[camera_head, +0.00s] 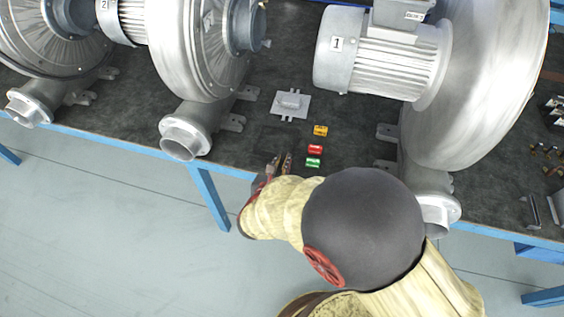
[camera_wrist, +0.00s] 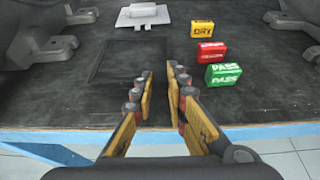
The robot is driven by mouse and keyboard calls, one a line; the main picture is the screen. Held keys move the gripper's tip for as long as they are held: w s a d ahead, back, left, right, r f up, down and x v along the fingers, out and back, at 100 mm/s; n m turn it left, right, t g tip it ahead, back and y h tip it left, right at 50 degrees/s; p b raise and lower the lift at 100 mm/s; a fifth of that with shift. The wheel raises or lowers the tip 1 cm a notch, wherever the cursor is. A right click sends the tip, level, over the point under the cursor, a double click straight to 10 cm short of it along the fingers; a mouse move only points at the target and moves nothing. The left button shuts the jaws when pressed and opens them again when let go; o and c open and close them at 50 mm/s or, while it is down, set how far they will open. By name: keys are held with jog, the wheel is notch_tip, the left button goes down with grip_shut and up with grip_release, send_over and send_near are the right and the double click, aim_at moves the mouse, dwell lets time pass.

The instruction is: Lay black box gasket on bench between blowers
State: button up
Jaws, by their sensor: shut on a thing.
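The black box gasket (camera_wrist: 97,62) is a thin dark rectangular frame, hard to pick out against the dark bench (camera_wrist: 50,105). It appears flat at or just above the bench top, between the blowers; contact is unclear. It shows faintly in the head view (camera_head: 262,138). My gripper (camera_wrist: 160,74) is shut on the gasket's near right part, close to the bench's front edge; the grip itself is mostly hidden. In the head view my gripper (camera_head: 283,163) is partly behind my arm. Blower 1 (camera_head: 385,65) stands to the right and blower 2 (camera_head: 195,50) to the left.
A grey plate with a raised box (camera_head: 291,103) lies behind the gasket. Yellow (camera_head: 320,130), red (camera_head: 315,149) and green PASS (camera_head: 313,162) blocks stand to its right. The flanged outlet of blower 2 (camera_head: 185,137) is at the left. Loose parts lie at the far right.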

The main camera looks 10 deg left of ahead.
jog(key=shift+f+b, duration=0.3)
jog(key=shift+f, duration=0.2)
jog(key=o, duration=0.9)
jog(key=shift+s+d+f, duration=0.1)
jog(key=shift+f, duration=0.1)
jog(key=shift+c, duration=0.2)
jog(key=shift+r, duration=0.15)
jog(key=r+p+v, duration=0.1)
jog(key=p+v, duration=0.4)
jog(key=v, duration=0.7)
